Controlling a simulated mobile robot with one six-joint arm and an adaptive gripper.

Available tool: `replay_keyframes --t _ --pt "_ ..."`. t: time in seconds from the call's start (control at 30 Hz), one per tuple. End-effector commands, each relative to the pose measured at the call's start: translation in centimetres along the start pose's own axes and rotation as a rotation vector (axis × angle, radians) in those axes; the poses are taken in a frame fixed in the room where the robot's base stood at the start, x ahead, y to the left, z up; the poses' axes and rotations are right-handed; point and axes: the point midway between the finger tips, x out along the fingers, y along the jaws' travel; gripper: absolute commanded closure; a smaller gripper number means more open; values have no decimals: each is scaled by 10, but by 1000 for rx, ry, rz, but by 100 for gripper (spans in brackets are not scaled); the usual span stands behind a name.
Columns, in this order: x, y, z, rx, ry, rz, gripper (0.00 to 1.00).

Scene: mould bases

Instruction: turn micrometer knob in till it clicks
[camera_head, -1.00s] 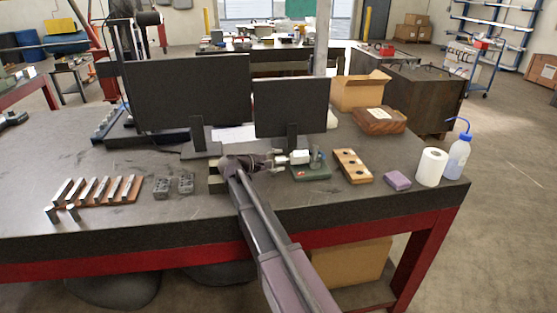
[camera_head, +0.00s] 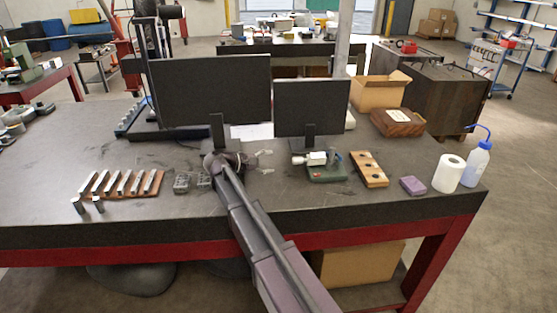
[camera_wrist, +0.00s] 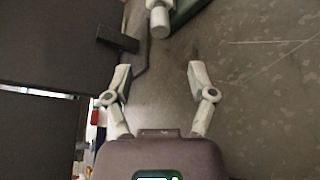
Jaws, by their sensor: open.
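The micrometer (camera_head: 316,158) is a pale piece lying level on a small green stand (camera_head: 326,175), right of centre on the bench. Its knob (camera_head: 298,160) points left, towards my gripper (camera_head: 267,162). My gripper is open and empty, left of the knob with a clear gap between them. In the wrist view the pale round knob (camera_wrist: 160,24) shows at the top, ahead of and between the open fingers (camera_wrist: 158,75), touching neither. The green stand (camera_wrist: 187,10) is cut off by the top edge there. Any scale marks are too small to read.
Two dark monitors (camera_head: 213,92) stand behind my gripper. A wooden block with holes (camera_head: 369,169), a purple block (camera_head: 412,185), a paper roll (camera_head: 448,173) and a wash bottle (camera_head: 477,162) stand to the right. Metal bars on a wooden base (camera_head: 125,183) lie at left.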

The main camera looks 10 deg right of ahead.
Motion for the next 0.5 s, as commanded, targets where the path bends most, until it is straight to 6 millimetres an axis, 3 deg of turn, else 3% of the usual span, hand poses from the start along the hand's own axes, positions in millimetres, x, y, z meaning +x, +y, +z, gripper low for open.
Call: replay_keyframes --t 0.2,0.5 --pt "-22 1 0 1 1 0 28" --pt "-29 0 0 1 0 0 28"
